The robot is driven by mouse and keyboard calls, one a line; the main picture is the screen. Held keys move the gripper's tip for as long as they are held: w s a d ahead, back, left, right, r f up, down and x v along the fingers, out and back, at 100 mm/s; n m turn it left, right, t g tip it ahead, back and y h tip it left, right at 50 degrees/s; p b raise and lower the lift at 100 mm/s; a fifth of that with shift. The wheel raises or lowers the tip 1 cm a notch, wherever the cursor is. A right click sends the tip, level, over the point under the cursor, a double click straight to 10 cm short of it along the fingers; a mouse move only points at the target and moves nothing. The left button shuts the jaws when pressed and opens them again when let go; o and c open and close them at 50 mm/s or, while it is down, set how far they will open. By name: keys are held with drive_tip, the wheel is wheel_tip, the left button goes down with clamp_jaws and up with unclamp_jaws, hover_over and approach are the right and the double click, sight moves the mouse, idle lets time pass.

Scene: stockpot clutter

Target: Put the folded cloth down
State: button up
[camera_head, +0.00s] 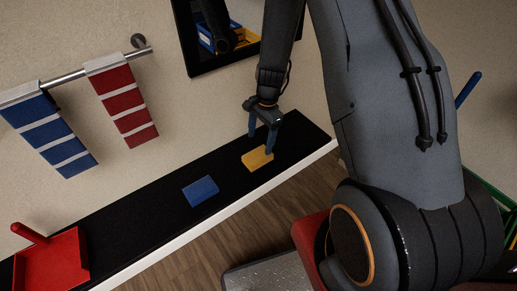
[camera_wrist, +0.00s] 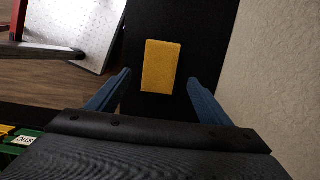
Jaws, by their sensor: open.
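A yellow folded cloth (camera_head: 257,158) lies on the black shelf (camera_head: 150,205), towards its right end. It also shows in the wrist view (camera_wrist: 161,66), lying flat between and beyond the fingertips. My gripper (camera_head: 260,140) is just above and beside the yellow cloth, pointing down. In the wrist view my gripper (camera_wrist: 159,82) has its two blue fingers apart, with nothing held between them. A blue folded cloth (camera_head: 200,191) lies on the shelf to the left of the yellow one.
A red tray with a handle (camera_head: 52,262) stands at the shelf's left end. Blue-striped (camera_head: 52,135) and red-striped (camera_head: 122,103) towels hang from a wall rail (camera_head: 65,78). A dark-framed mirror (camera_head: 190,50) hangs behind my arm. A silver surface (camera_wrist: 92,30) shows beside the shelf, over the wooden floor.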

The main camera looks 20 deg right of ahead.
drive_tip(key=s+r+n, duration=0.3)
drive_tip(key=r, duration=0.4)
drive_tip(key=s+r+n, duration=0.3)
drive_tip(key=r, duration=0.4)
drive_tip(key=s+r+n+h, duration=0.1)
drive_tip(key=s+r+n, duration=0.2)
drive_tip(key=s, duration=0.3)
drive_tip(key=s+a+r+n+t, duration=0.1)
drive_tip(key=s+r+n, duration=0.3)
drive_tip(key=s+n, duration=0.1)
drive_tip(key=shift+s+a+r+t+h+b, duration=0.2)
drive_tip(key=shift+s+t+h+b, duration=0.1)
drive_tip(key=shift+s+h, duration=0.1)
drive_tip(key=shift+o, duration=0.6)
drive_tip(key=shift+w, duration=0.1)
